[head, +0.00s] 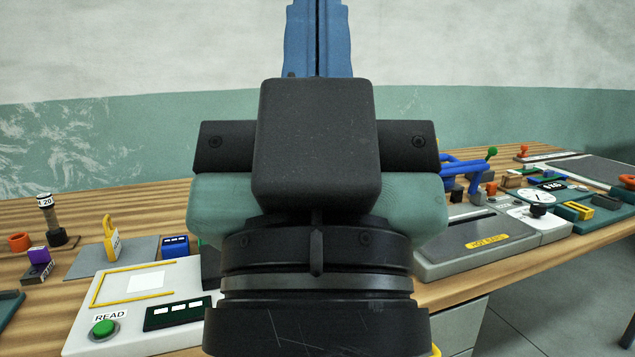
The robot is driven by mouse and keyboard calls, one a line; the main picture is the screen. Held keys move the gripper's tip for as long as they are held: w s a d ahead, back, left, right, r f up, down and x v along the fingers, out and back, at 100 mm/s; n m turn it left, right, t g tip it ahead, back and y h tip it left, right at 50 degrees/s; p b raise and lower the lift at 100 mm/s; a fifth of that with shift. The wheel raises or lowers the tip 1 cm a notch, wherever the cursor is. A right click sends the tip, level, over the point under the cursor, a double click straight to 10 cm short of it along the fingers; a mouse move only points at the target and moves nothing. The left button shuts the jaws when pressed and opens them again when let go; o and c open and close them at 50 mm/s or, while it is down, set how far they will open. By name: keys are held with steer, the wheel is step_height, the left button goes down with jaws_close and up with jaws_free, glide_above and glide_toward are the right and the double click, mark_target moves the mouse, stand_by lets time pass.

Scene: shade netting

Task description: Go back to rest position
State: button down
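My gripper (318,38) fills the middle of the head view and points upward, in front of the bench. Its two blue fingers lie side by side with only a thin dark seam between them, so it looks shut. No object shows between the fingers. The black and teal hand and wrist below hide the middle of the bench.
A wooden bench (75,210) runs behind my arm. On its left are a white panel with a green READ button (104,328) and a yellow tag (111,238). On its right are a grey device (475,245), blue-handled tools (462,168) and a dial (538,197).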

step_height(320, 180, up, 26)
steer(key=p, duration=2.4)
steer(key=shift+r, duration=0.15)
